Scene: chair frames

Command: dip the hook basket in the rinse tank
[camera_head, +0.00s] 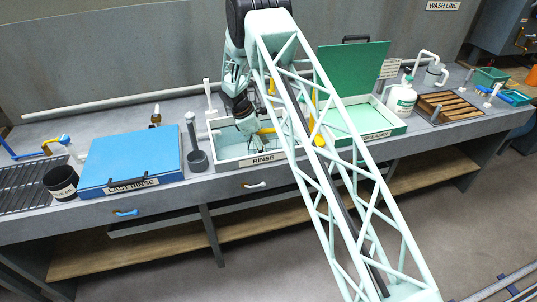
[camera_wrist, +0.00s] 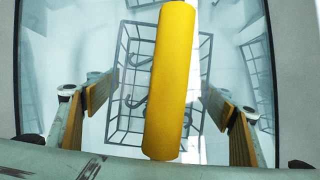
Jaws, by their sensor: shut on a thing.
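The rinse tank (camera_head: 229,164) is the open, pale box with the RINSE label, in the middle of the bench. My gripper (camera_head: 252,136) is down at this tank and is shut on the yellow handle (camera_wrist: 170,85) of the hook basket. In the wrist view my gripper (camera_wrist: 160,95) has a finger on each side of the handle. The wire hook basket (camera_wrist: 139,100) hangs below, within the tank's walls, with dark hooks in it. A pale blue tint lies over the tank's inside; I cannot tell how deep the basket sits.
A shut blue lid covers the LAST RINSE tank (camera_head: 130,160) on the left. A green lid (camera_head: 352,68) stands open over the tank (camera_head: 372,122) on the right. A dark cup (camera_head: 197,161), a white bottle (camera_head: 402,97) and a slatted wooden rack (camera_head: 448,105) stand along the bench.

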